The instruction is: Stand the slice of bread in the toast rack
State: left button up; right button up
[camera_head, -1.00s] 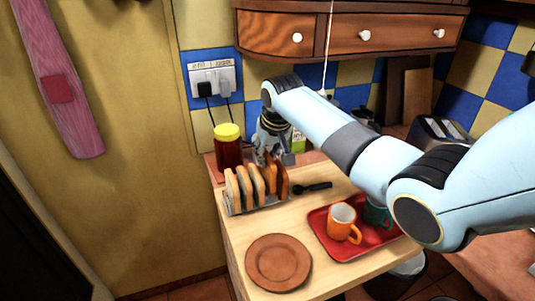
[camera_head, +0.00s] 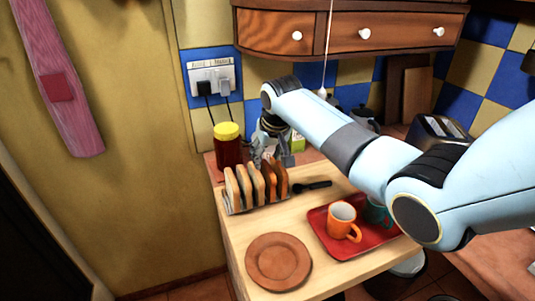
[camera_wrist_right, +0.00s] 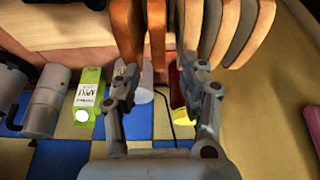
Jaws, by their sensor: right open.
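The toast rack (camera_head: 232,210) stands on the wooden counter near its left edge. Several slices of bread (camera_head: 257,187) stand upright in it; the ones at the right look darker. In the right wrist view the bread slices (camera_wrist_right: 157,35) hang in at the top, just beyond the fingers. My right gripper (camera_head: 273,157) is behind the rack's right end, close to the darkest slice. In the wrist view the right gripper (camera_wrist_right: 160,85) is open, its two fingers apart with no bread clearly between them. Whether a finger touches a slice cannot be told. My left gripper is not in view.
A jar with a yellow lid (camera_head: 227,147) stands behind the rack. A black-handled utensil (camera_head: 312,187) lies to its right. A red tray (camera_head: 353,248) holds an orange mug (camera_head: 342,220) and a teal mug. A brown plate (camera_head: 278,262) lies in front. A green carton (camera_wrist_right: 88,98) is nearby.

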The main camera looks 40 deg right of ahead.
jog(key=v, duration=1.2)
